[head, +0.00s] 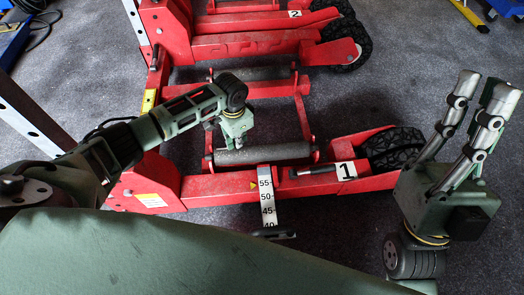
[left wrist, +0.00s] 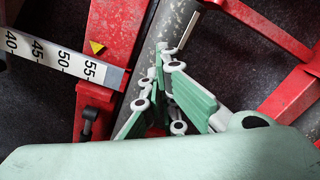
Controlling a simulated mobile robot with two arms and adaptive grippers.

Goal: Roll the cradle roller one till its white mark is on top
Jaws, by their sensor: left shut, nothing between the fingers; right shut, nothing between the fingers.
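The grey roller (head: 278,152) of the cradle marked 1 lies along the red front arm. In the left wrist view the roller (left wrist: 150,75) is a grey speckled bar running diagonally behind my fingers. My left gripper (head: 226,143) is shut and empty, pointing down at the roller's left part; in the left wrist view its green-padded fingers (left wrist: 164,68) overlap the roller. I cannot tell whether they touch it. A thin pale strip shows near the fingertips, but I cannot tell if it is the white mark. My right gripper (head: 485,92) is shut and empty, far right, pointing up.
The number 1 plate (head: 346,171) and a black handle (head: 313,171) sit on the front red arm. A white scale (head: 267,200) stands before the roller. A second grey roller (head: 250,74) lies behind. A black wheel (head: 395,147) is at right. Dark floor lies between.

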